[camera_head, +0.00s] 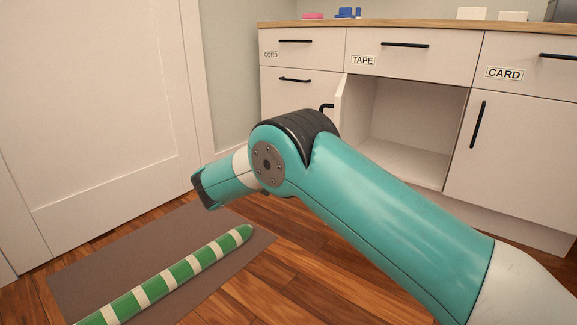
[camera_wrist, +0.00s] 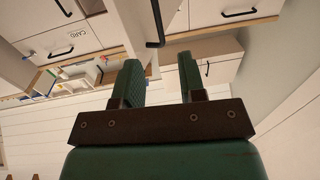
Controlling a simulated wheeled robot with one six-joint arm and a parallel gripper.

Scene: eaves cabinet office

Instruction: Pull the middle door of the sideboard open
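The sideboard (camera_head: 279,90) stands along the back wall, with a wooden top. Its middle door (camera_head: 340,97), under the TAPE drawer, stands swung out to the left and shows nearly edge-on. The open compartment (camera_head: 405,125) behind it looks empty. The door's black handle (camera_head: 327,106) shows partly above my arm; the arm hides the lower part of the door. In the wrist view a black handle (camera_wrist: 154,28) ends just beyond my fingertips, in line with the gap. My gripper (camera_wrist: 159,70) is open, its two green fingers apart with nothing between them. The head view does not show my fingers.
A green-and-white striped roll (camera_head: 182,273) lies on a grey mat (camera_head: 85,274) at the lower left. A white room door (camera_head: 95,110) stands at left. The CARD door (camera_head: 510,150) is closed. Small pink and blue items stand on top.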

